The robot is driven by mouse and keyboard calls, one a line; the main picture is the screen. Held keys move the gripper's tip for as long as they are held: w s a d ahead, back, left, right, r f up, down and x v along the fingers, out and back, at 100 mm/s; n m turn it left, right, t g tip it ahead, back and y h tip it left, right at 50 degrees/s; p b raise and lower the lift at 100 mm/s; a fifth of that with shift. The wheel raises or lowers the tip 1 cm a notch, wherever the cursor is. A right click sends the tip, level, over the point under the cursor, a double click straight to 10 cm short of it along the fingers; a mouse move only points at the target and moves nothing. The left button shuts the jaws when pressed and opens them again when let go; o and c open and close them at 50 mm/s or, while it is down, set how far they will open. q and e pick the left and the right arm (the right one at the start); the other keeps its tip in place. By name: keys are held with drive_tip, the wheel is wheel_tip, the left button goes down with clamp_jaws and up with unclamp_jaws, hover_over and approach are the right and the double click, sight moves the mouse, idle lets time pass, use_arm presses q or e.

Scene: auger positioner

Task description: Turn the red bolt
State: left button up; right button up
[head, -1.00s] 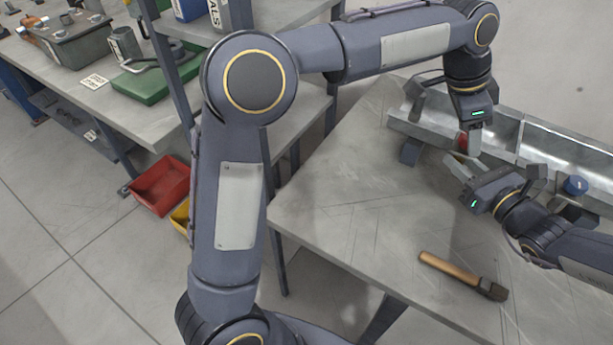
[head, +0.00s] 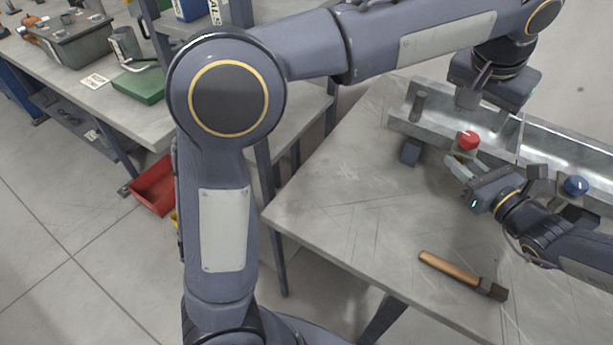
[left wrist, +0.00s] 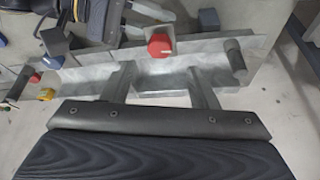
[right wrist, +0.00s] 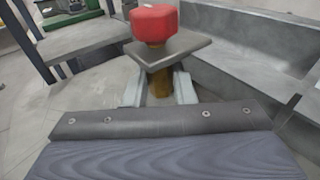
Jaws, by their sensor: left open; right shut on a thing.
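The red bolt (head: 468,140) has a chunky faceted red head and stands at the front side of the metal trough (head: 540,150). It also shows in the left wrist view (left wrist: 160,46). In the right wrist view the red head (right wrist: 155,23) sits above a grey plate (right wrist: 172,48), with a brass-coloured part (right wrist: 160,84) below. My right gripper (head: 456,170) is shut on that brass part, below the plate. My left gripper (head: 474,97) is open and empty, above and behind the red bolt, apart from it. Its two spread fingers (left wrist: 163,76) show over the trough.
A blue knob (head: 575,186) stands at the trough's right part, near my right arm. A wooden-handled hammer (head: 460,274) lies on the front of the table (head: 340,210). The table's left part is clear. A shelf post stands behind my left arm.

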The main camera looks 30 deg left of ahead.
use_arm(q)
drive_tip(key=a+v, duration=0.1)
drive_tip(key=v, duration=0.4)
drive_tip(key=s+a+f+h, duration=0.1)
drive_tip(key=s+a+f, duration=0.15)
drive_tip(key=a, duration=0.25)
drive_tip(key=s+a+f, duration=0.2)
drive_tip(key=s+a, duration=0.2)
drive_tip(key=a, duration=0.2)
drive_tip(key=s+a+f+n, duration=0.1)
drive_tip(key=s+a+f, duration=0.2)
drive_tip(key=s, duration=0.3)
drive_tip(key=s+a+f+n+h, duration=0.1)
drive_tip(key=s+a+f+n, duration=0.1)
drive_tip(key=s+a+f, duration=0.2)
drive_tip(key=shift+s+a+f, duration=0.25)
drive_tip(key=shift+s+f, duration=0.95)
drive_tip(key=shift+f, duration=0.1)
